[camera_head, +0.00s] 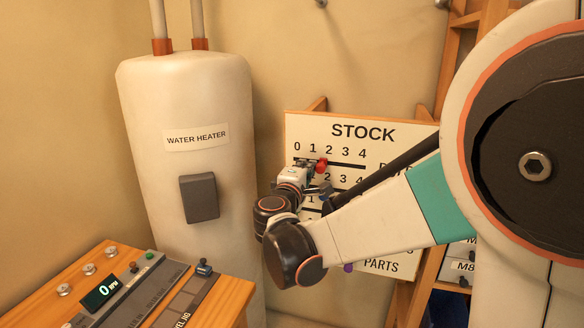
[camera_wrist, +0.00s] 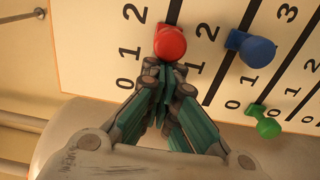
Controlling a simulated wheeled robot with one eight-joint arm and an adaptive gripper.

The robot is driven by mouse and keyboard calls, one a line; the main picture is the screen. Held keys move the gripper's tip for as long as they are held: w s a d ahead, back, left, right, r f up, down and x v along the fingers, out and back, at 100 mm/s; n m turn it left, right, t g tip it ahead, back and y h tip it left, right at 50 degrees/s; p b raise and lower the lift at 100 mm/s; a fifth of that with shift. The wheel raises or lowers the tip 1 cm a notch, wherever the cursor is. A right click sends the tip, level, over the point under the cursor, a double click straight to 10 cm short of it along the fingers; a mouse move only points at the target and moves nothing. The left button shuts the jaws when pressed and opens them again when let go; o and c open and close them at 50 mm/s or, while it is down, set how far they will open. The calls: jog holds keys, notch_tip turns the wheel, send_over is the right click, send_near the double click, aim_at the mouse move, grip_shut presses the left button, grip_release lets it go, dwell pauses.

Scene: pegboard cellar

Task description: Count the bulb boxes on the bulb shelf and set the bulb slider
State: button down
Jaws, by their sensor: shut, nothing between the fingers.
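The STOCK board (camera_head: 363,131) stands against the back wall and carries numbered rows with sliding knobs. The red knob (camera_head: 321,166) is on the top row, roughly between 1 and 2; it also shows in the wrist view (camera_wrist: 169,42). My gripper (camera_head: 311,171) is shut and empty, its fingertips (camera_wrist: 164,68) right by the red knob; I cannot tell whether they touch it. A blue knob (camera_wrist: 257,50) and a green knob (camera_wrist: 264,123) sit on lower rows. My arm hides most row labels, so I cannot tell which slider is for bulbs. No bulb boxes are visible.
A white water heater (camera_head: 186,100) stands left of the board. A wooden console (camera_head: 236,296) with a display and knobs is at the lower left. Wooden shelving (camera_head: 452,62), with small labels (camera_head: 463,267), is at the right, mostly behind my arm.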

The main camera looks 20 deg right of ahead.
jog(key=shift+s+d, duration=0.2)
jog(key=shift+d, duration=0.05)
jog(key=shift+a, duration=0.1)
jog(key=shift+w+a, duration=0.1)
jog(key=shift+a, duration=0.5)
jog(key=v, duration=0.9)
jog(key=shift+p, duration=0.35)
jog(key=shift+d, duration=0.15)
